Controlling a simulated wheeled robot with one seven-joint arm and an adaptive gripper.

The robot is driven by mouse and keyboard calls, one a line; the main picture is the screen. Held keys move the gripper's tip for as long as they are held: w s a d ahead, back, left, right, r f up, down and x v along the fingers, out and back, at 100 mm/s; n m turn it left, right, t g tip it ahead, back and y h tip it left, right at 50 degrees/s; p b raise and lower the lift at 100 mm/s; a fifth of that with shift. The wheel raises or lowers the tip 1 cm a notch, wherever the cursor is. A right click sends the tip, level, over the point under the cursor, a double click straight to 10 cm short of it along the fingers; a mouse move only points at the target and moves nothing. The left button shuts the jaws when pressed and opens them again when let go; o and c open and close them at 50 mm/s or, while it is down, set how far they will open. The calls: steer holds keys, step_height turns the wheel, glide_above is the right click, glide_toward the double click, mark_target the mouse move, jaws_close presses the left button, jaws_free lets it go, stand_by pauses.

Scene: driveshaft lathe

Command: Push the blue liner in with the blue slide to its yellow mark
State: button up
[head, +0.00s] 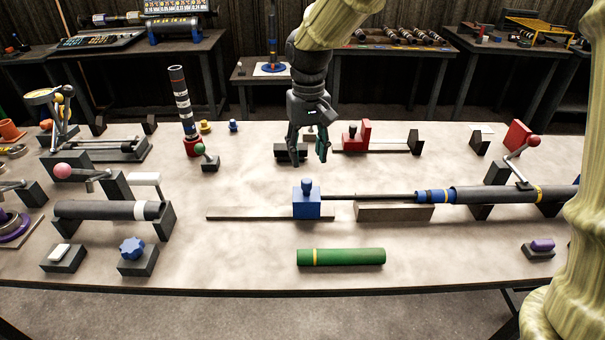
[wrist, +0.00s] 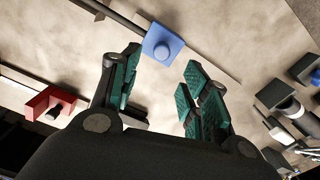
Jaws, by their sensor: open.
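The blue slide (head: 307,207), a block with a round knob on top, sits on a flat rail (head: 250,214) mid-table. A dark rod (head: 370,196) runs from it rightward to the blue liner (head: 423,196). The liner lies at the left mouth of a dark grey tube (head: 490,194), partly outside it. A thin yellow band shows near the liner; I cannot tell exactly which part carries it. My gripper (head: 309,159) is open and empty, pointing down, above and behind the slide. In the wrist view the slide (wrist: 161,44) lies just beyond the open fingertips (wrist: 164,64), not touching them.
A green cylinder (head: 342,257) lies in front of the slide. A red block fixture (head: 364,135) stands behind, right of my gripper. A lever with a red ball (head: 533,141) stands over the tube.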

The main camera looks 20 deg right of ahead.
mark_target(307, 181)
steer(key=shift+s+a+f, duration=0.1)
steer(key=shift+s+f, duration=0.7)
steer(key=shift+s, duration=0.05)
steer(key=f, duration=0.2)
steer(key=w+f, duration=0.1)
steer(key=f, duration=0.3)
steer(key=shift+w+f+p, duration=0.2)
steer(key=shift+w+p, duration=0.1)
steer(key=shift+p, duration=0.1)
steer(key=shift+s+f, duration=0.35)
steer(key=shift+f, duration=0.15)
steer(key=shift+w+f, duration=0.25)
steer(key=shift+f, duration=0.3)
steer(key=shift+s+r, duration=0.1)
steer(key=shift+s, duration=0.05)
jaws_close()
